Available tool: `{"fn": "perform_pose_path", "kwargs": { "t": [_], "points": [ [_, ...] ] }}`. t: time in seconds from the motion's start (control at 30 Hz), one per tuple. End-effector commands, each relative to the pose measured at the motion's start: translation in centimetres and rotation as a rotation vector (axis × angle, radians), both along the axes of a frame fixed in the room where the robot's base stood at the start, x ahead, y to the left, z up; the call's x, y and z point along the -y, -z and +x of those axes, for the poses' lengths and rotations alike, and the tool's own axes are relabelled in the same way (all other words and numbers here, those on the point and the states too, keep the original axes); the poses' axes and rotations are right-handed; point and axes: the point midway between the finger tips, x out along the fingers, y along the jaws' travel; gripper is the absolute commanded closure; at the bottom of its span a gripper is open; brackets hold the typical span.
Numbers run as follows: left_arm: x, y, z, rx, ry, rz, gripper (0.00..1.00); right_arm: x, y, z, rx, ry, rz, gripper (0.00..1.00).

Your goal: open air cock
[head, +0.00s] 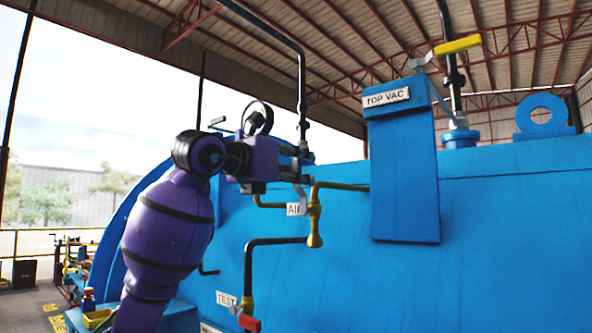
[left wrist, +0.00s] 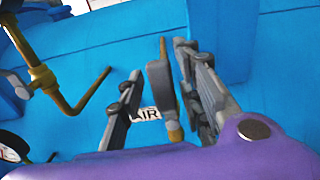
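The air cock is on the blue autoclave shell (head: 480,230), by a white AIR label (head: 293,209). In the left wrist view, its grey lever (left wrist: 160,82) and brass stem (left wrist: 173,130) show beside the AIR label (left wrist: 145,113). My left gripper (head: 303,165) is at the cock in the head view, hiding part of it. In the left wrist view, my left gripper (left wrist: 160,95) is open, with the lever between its fingers. The lever lies closer to the right-hand finger; I cannot tell whether they touch. My right gripper is not in view.
A brass fitting (head: 315,225) on a pipe stands just right of the AIR label. A TEST label (head: 226,299) and red-handled valve (head: 249,323) are below. A blue TOP VAC box (head: 403,170) and yellow lever (head: 458,45) stand to the right.

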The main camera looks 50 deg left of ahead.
Motion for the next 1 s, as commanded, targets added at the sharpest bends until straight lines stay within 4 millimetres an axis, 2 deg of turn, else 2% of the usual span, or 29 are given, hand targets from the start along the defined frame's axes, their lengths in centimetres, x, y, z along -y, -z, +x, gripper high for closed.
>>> {"fn": "perform_pose_path", "kwargs": {
  "t": [0.27,0.4,0.57,0.8,1.0],
  "points": [
    [0.1,0.1,0.0,-0.003,0.000,0.002,0.62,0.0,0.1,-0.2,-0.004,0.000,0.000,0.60],
    [0.3,0.1,-0.7,-0.002,0.001,0.005,0.62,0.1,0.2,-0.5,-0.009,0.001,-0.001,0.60],
    [0.9,0.0,-3.4,0.000,0.001,0.004,0.62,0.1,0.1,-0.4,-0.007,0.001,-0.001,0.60],
    [2.1,0.0,-8.4,0.001,0.001,0.004,0.62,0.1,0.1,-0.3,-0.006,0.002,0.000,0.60],
    [2.7,0.1,-11.0,-0.002,0.001,0.003,0.62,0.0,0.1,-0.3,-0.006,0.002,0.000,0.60]
  ]
}}
